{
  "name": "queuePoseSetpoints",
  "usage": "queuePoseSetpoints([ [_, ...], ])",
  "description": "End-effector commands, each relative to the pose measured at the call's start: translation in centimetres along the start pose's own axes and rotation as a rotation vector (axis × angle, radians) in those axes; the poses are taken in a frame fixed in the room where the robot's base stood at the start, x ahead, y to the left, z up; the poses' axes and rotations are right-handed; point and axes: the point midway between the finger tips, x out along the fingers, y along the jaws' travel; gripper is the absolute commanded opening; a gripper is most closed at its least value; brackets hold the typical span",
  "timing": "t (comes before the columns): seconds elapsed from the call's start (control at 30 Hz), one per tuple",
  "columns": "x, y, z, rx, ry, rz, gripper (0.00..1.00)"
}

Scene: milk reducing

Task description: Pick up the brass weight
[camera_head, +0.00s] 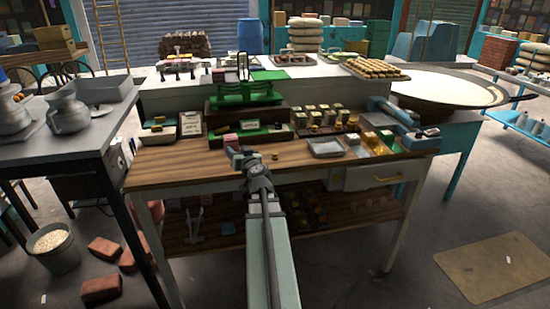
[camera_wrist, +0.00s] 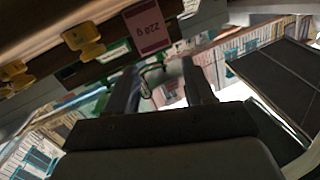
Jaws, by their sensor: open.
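A small brass weight (camera_head: 275,155) stands on the wooden tabletop (camera_head: 180,165), just right of my gripper (camera_head: 240,153) in the head view. In the wrist view, a brass weight (camera_wrist: 83,40) shows at the upper left, beside a pink card (camera_wrist: 148,27) marked 220 g. Another brass weight (camera_wrist: 15,75) is at the left edge. I cannot tell which of these is the weight on the tabletop. My gripper's two fingers (camera_wrist: 160,88) are apart with nothing between them. In the head view it is over the front of the table.
A green balance scale (camera_head: 245,92) stands behind my gripper, with a green tray (camera_head: 255,136) before it. A grey metal tray (camera_head: 326,148) and golden blocks (camera_head: 372,141) lie to the right. A wide pan (camera_head: 450,88) stands at far right.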

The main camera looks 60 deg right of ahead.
Motion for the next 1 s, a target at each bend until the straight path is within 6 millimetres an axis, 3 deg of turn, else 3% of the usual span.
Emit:
queuePoseSetpoints([
  [0.03,-1.1,2.5,0.4,-0.019,-0.004,0.045,0.53],
  [0.1,-2.3,5.4,0.9,-0.051,-0.009,0.098,0.53],
  [0.2,-3.9,8.7,1.4,-0.089,-0.018,0.161,0.53],
  [0.33,-5.5,11.8,1.9,-0.122,-0.028,0.220,0.53],
  [0.53,-6.1,13.8,2.2,-0.145,-0.036,0.255,0.53],
  [0.83,-4.2,14.3,2.2,-0.146,-0.036,0.256,0.53],
  [1.0,-2.0,14.9,2.2,-0.145,-0.036,0.255,0.53],
])
